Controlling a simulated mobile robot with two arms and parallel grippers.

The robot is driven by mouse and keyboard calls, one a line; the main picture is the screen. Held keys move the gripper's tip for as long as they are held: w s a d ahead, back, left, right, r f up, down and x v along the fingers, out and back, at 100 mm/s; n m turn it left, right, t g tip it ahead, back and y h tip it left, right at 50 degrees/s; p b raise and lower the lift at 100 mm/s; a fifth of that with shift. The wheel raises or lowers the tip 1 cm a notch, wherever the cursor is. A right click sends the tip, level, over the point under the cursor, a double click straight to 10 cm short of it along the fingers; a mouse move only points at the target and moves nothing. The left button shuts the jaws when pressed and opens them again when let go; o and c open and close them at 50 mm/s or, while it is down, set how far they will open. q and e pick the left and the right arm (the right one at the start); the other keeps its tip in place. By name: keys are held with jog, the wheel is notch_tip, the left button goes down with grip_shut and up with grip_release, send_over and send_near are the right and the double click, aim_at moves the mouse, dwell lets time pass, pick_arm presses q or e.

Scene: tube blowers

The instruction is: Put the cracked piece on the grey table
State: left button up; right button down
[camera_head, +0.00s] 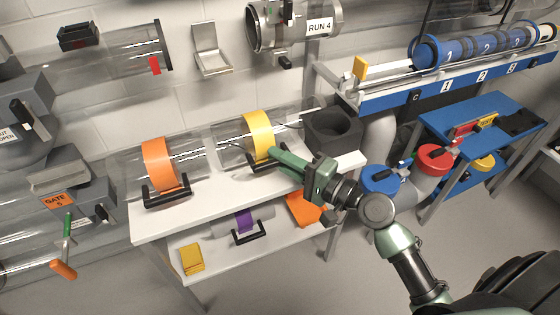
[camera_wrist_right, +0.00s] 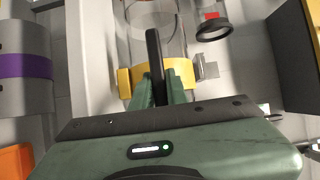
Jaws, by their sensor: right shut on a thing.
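A clear tube piece with a yellow band (camera_head: 257,128) is at the back of a pale two-level table (camera_head: 150,232). My right gripper (camera_head: 275,155) is at its front side. In the right wrist view, the green fingers (camera_wrist_right: 160,88) are shut on the black handle (camera_wrist_right: 154,60) of the yellow-banded piece (camera_wrist_right: 185,72). Another clear tube piece with an orange band (camera_head: 160,165) and a black handle stands to the left on the same top. I cannot make out a crack on either piece. My left gripper is out of view.
A dark grey block with a round hole (camera_head: 332,130) stands right of the yellow-banded piece. The lower shelf holds a purple-banded piece (camera_head: 244,222), a yellow item (camera_head: 191,259) and an orange item (camera_head: 303,210). A blue table (camera_head: 480,120) stands at the right.

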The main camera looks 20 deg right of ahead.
dwell(0.3)
jog(key=c, duration=1.4)
grip_release()
